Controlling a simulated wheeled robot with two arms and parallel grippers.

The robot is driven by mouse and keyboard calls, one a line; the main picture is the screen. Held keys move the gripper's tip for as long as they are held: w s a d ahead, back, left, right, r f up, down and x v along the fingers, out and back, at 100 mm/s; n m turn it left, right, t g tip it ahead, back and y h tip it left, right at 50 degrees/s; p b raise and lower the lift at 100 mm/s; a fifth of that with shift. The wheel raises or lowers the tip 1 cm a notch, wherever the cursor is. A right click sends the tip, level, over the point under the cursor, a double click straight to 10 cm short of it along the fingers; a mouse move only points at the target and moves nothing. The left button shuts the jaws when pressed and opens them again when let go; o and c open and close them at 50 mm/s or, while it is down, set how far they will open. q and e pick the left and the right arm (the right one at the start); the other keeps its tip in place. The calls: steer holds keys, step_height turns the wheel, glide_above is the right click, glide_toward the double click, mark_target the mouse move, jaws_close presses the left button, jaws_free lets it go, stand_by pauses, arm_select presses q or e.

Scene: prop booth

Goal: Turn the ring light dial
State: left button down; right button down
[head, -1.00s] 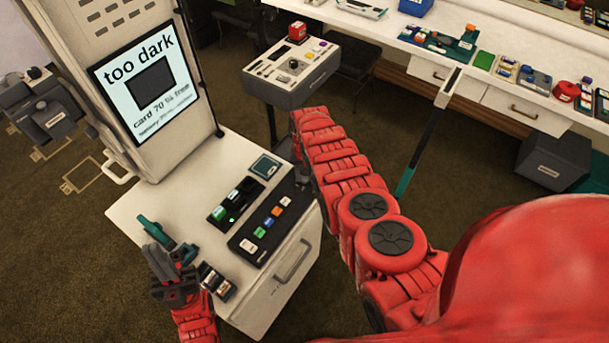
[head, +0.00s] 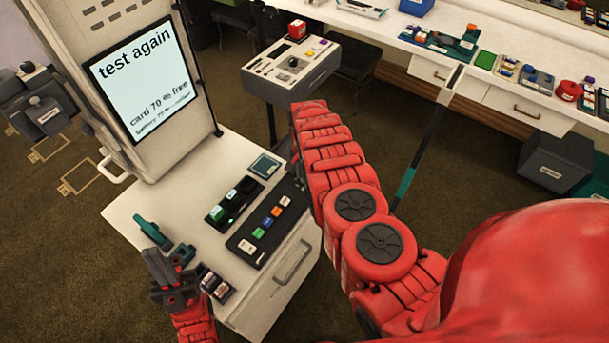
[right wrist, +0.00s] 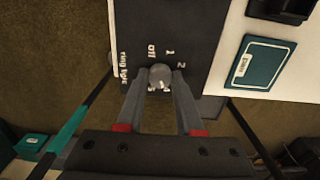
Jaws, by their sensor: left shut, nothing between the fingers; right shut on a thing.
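The ring light dial (right wrist: 160,76) is a round grey knob on a dark panel with the labels "ring light", "off", "1" and "2", seen in the right wrist view. My right gripper (right wrist: 160,88) is shut on this knob, with one finger on each side. Which label the knob points to is not clear. In the head view my right arm hides the dial and the gripper. The booth screen (head: 143,80) reads "test again" and "card 70 % free". My left gripper (head: 166,262) is shut and empty, low over the counter's left front corner.
A teal item (head: 152,231) and small dark and white blocks (head: 215,285) lie close to my left gripper. A dark tray of coloured buttons (head: 265,222) and a teal card pad (head: 265,166) sit on the white counter. A grey console (head: 292,68) stands behind.

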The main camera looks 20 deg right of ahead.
stand_by(0.3)
steer(key=c, duration=0.5)
jaws_free()
steer(key=shift+c, duration=0.2)
steer(key=shift+r, duration=0.15)
step_height(320, 180, up, 17)
steer(key=p, duration=0.2)
